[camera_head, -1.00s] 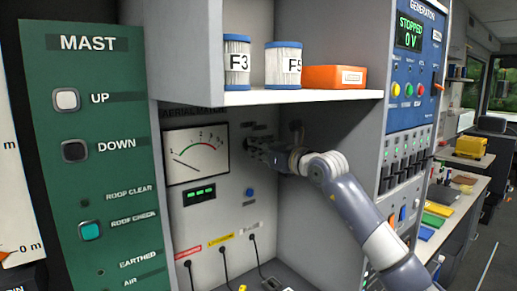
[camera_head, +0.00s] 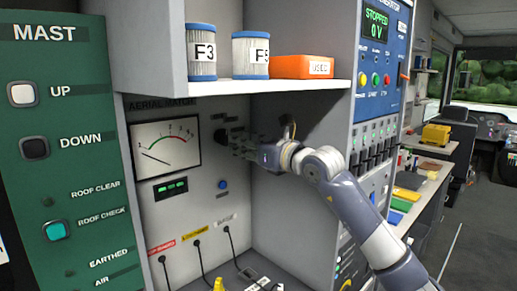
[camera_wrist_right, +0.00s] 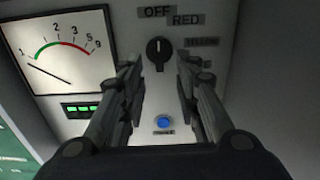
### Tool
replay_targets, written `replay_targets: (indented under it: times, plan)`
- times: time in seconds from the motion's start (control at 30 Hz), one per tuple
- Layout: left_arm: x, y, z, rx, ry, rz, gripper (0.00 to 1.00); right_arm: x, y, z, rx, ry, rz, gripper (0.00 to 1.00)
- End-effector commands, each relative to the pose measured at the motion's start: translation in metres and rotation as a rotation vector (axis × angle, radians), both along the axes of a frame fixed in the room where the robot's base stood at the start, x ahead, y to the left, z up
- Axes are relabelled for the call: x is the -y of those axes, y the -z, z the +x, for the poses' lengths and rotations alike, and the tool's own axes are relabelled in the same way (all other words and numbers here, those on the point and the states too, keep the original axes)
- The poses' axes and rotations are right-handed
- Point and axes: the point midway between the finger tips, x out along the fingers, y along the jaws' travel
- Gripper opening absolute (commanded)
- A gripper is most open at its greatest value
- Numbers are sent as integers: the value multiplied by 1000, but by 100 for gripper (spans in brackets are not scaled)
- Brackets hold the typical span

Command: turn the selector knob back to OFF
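The selector knob (camera_wrist_right: 158,52) is black, on the grey aerial panel, with a white mark at its upper end. In the right wrist view its mark points up, toward the OFF label (camera_wrist_right: 157,12); the RED label (camera_wrist_right: 186,19) and the YELLOW label (camera_wrist_right: 203,42) lie to its right. The knob also shows in the head view (camera_head: 221,135), left of my right gripper (camera_head: 238,145). My right gripper's fingers (camera_wrist_right: 159,64) are open, one on each side and below the knob, with visible gaps to it. My left gripper is not in view.
A meter (camera_head: 166,147) and a blue button (camera_head: 223,184) are near the knob. A shelf (camera_head: 240,93) with two canisters and an orange box (camera_head: 303,67) overhangs my right arm. Cables (camera_head: 230,243) plug in below. The generator panel (camera_head: 378,70) stands to the right.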

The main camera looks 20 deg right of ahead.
Motion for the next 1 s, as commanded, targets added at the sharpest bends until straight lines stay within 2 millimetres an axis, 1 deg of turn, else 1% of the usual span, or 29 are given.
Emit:
replay_targets:
  times: [0.03, 0.2, 0.3, 0.4, 0.57, 0.93, 1.0]
  plan:
    - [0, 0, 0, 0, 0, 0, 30, 4, 1, -9, 0, 1, -3, 30]
    - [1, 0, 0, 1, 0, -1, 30, 13, 1, -34, -1, 1, -3, 30]
    - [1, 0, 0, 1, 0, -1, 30, 17, 1, -45, -1, 0, 0, 30]
    - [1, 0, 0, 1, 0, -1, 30, 19, 1, -52, -1, 0, -1, 30]
    - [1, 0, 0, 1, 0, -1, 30, 20, 1, -56, -2, -1, -1, 30]
    - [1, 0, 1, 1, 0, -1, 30, 20, 1, -56, -1, -1, 0, 30]
    - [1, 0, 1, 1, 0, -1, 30, 18, 2, -56, -1, -8, 5, 30]
